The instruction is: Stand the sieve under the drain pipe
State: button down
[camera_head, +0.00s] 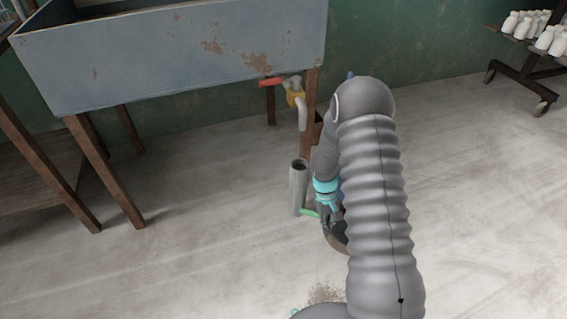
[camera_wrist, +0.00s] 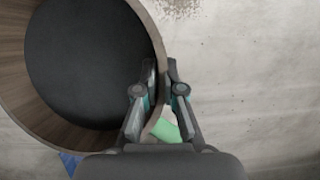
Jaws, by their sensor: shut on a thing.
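The sieve is a round wooden hoop (camera_wrist: 152,32) with a dark mesh inside (camera_wrist: 85,60), filling the left of the wrist view. In the head view only a small dark part of the sieve (camera_head: 338,238) shows beside my arm. My gripper (camera_wrist: 161,82) is shut on the sieve's rim, with one finger inside the hoop and one outside. In the head view my gripper (camera_head: 329,212) is low near the floor. A pale drain pipe (camera_head: 301,116) hangs below a yellow valve with a red handle, under the blue-grey tank (camera_head: 180,55).
A grey upright cylinder (camera_head: 298,188) stands on the floor just left of my gripper. A green object (camera_head: 309,212) lies at its base; green also shows in the wrist view (camera_wrist: 166,130). Wooden tank legs (camera_head: 105,170) stand left. Crumbs (camera_head: 325,293) lie in front.

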jog(key=w+r+n+t+h+b, duration=0.1)
jog(key=w+r+n+t, duration=0.3)
jog(key=r+n, duration=0.8)
jog(key=w+r+n+t+b, duration=0.2)
jog(key=w+r+n+t, duration=0.15)
jog(key=r+n, duration=0.8)
jog(key=w+a+f+n+b, duration=0.1)
jog(key=w+f+n, duration=0.1)
jog(key=w+f, duration=0.9)
jog(key=shift+f+t+b, duration=0.35)
jog(key=shift+f+b, duration=0.05)
jog(key=shift+f, duration=0.6)
jog(key=shift+w, duration=0.1)
jog(key=shift+f, duration=0.15)
jog(key=c, duration=1.3)
grip_release()
